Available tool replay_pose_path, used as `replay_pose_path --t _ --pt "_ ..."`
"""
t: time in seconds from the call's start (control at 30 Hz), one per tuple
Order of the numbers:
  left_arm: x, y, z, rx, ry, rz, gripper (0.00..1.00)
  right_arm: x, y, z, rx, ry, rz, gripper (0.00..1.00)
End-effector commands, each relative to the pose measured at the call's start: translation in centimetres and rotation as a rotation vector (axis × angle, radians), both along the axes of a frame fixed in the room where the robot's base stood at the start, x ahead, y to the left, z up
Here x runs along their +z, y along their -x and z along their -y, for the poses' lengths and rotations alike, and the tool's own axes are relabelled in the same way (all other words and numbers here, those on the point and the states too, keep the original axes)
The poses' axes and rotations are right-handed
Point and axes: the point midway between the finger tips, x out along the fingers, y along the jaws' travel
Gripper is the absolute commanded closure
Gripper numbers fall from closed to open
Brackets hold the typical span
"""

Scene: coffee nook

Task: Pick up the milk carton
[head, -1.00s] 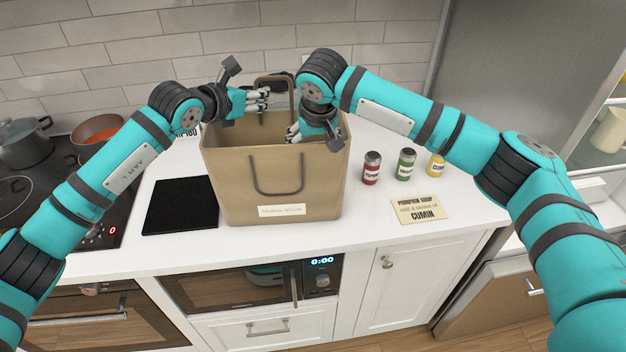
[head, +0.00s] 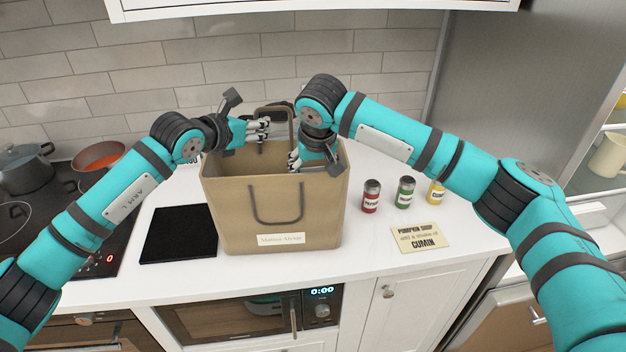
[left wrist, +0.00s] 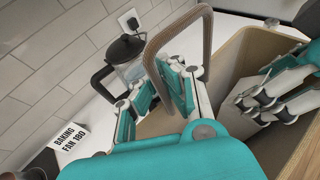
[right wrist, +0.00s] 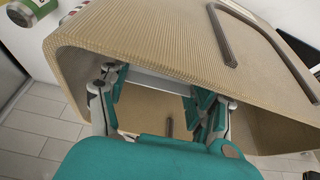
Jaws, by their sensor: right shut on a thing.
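A tan paper bag (head: 275,215) with brown handles stands upright on the counter. No whole milk carton shows. My right gripper (head: 294,160) reaches down into the bag from above, its lower part hidden by the bag's wall. In the right wrist view a pale thing (right wrist: 158,80) lies between its fingers, probably the carton, mostly hidden; it is shut on it. My left gripper (head: 264,126) is by the bag's rear handle (head: 275,108), above the bag's rim.
Three spice jars, red (head: 371,197), green (head: 405,194) and yellow (head: 437,191), stand right of the bag behind a cumin note (head: 421,237). A black mat (head: 178,235) lies left. A hob with a pot (head: 27,168) and a pan is further left. A kettle (left wrist: 125,55) stands behind.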

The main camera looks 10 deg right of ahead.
Motion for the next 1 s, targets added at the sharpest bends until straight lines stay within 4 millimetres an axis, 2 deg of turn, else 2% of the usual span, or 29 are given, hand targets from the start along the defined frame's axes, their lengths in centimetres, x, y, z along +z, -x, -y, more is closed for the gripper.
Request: replay_pose_path --t 0.27,0.5,0.7,0.9,1.0 --pt "-0.1 0.0 0.0 0.000 -0.002 0.001 1.00 6.7 -0.1 -0.1 0.001 -0.005 0.010 0.94" --pt "-0.1 0.0 0.0 0.000 -0.003 0.000 1.00 14.4 -0.1 -0.2 0.001 -0.005 0.010 0.94" --pt "-0.1 0.0 0.0 0.000 -0.004 -0.001 1.00 20.1 0.0 -0.1 0.001 -0.004 0.008 0.94" --pt "-0.2 0.0 0.0 0.000 -0.004 -0.001 1.00 24.2 0.0 -0.1 0.000 -0.002 0.006 0.94" --pt "-0.2 0.0 0.0 0.000 -0.004 -0.002 1.00 25.6 0.0 -0.1 0.002 -0.001 0.006 0.94"
